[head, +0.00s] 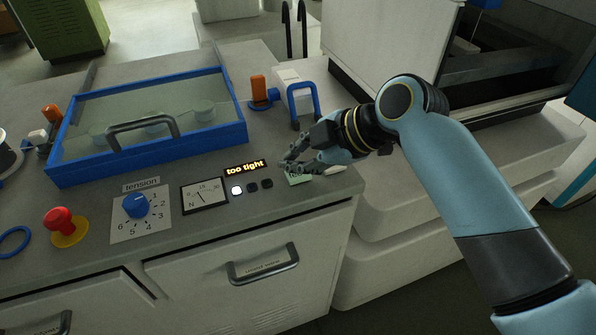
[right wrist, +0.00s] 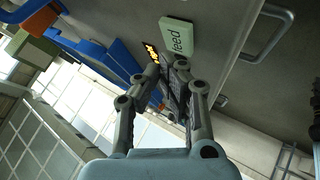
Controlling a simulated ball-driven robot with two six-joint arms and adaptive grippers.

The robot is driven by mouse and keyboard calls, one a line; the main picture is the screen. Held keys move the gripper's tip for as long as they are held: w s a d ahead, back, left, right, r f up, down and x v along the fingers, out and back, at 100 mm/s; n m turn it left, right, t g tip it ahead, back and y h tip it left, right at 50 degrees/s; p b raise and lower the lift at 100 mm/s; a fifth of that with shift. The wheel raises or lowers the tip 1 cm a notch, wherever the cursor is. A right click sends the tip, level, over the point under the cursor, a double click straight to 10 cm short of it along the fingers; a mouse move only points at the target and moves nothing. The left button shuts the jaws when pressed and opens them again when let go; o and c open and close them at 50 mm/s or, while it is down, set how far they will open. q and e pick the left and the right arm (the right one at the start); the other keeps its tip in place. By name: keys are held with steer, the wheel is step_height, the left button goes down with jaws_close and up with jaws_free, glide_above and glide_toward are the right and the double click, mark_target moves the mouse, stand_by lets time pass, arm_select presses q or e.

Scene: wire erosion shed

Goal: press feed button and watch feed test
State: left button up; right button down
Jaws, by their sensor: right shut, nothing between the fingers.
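The pale green feed button (head: 298,180) lies on the console's front right, partly hidden by my right gripper (head: 286,166). In the right wrist view the button (right wrist: 178,40), marked "feed", shows just beyond the gripper's closed fingers (right wrist: 163,70). The fingers are shut and empty, close to the button; I cannot tell whether they touch it. The display (head: 245,168) reads "too tight" in yellow. Below it, the left lamp (head: 237,190) is lit white and the two others are dark. My left gripper is out of view.
Left of the display are a needle gauge (head: 204,195), a blue tension dial (head: 135,206) and a red mushroom button (head: 60,220). Behind them stands a blue-framed clear cover (head: 150,112). A blue loop handle (head: 303,99) rises just behind my right gripper.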

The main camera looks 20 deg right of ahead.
mark_target(297, 177)
steer(key=shift+f, duration=0.4)
steer(key=shift+f+b, duration=0.4)
stand_by(0.7)
stand_by(0.3)
steer(key=shift+r+p, duration=0.85)
step_height(297, 177, up, 5)
steer(key=p, duration=0.4)
steer(key=shift+p, duration=0.4)
steer(key=shift+s+d, duration=0.1)
